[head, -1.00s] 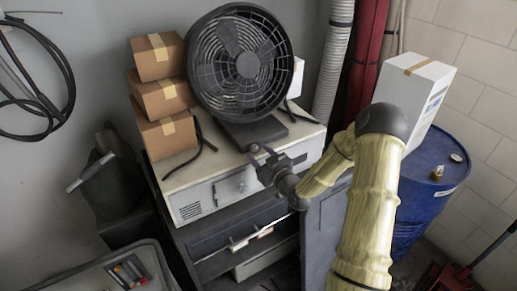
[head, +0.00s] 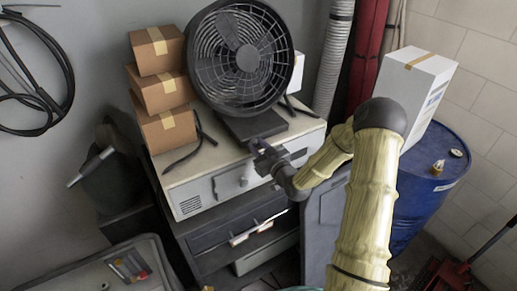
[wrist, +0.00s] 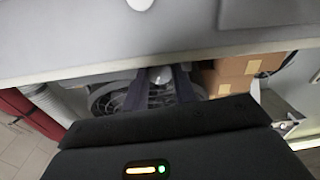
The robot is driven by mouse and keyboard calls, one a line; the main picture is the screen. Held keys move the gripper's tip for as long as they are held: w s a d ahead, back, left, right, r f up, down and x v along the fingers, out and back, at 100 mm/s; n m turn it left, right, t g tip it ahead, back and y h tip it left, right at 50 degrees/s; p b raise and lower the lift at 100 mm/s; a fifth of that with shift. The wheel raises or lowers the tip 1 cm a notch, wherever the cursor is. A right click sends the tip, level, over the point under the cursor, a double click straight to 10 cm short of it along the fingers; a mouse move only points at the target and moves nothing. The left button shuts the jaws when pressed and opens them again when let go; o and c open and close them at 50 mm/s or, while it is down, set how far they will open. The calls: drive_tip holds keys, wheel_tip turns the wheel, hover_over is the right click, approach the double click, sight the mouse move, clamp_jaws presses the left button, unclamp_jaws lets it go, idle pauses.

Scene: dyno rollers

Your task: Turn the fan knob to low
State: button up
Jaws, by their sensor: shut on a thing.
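The black fan (head: 215,62) stands on a dark base (head: 270,125) on top of the pale cabinet, facing forward. My gripper (head: 256,146) is in front of the fan base, near the cabinet's front top edge. In the wrist view the fan (wrist: 108,98) shows behind my two dark fingers, my gripper (wrist: 160,84). A small pale round piece, seemingly the fan knob (wrist: 160,75), shows between the fingertips, and the jaws are shut on it. In the head view my gripper hides the knob. Its pointer and setting marks are not readable.
Brown boxes (head: 163,100) are stacked left of the fan, with dark cable beside them. The pale cabinet (head: 195,197) has a round handle on its front, above dark drawers (head: 235,228). A white box (head: 420,85) and blue barrel (head: 425,190) stand right of my arm.

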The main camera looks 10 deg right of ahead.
drive_tip(key=shift+f+m+b, duration=0.2)
drive_tip(key=shift+m+b, duration=0.45)
drive_tip(key=shift+m, duration=0.15)
drive_tip(key=shift+r+m+b, duration=0.15)
drive_tip(key=shift+m+b, duration=0.2)
drive_tip(key=shift+m, duration=0.55)
drive_tip(key=o, duration=1)
drive_tip(key=p+v, duration=0.6)
drive_tip(key=v, duration=1.1)
drive_tip(key=shift+s+p, duration=0.15)
drive_tip(key=shift+p, duration=0.2)
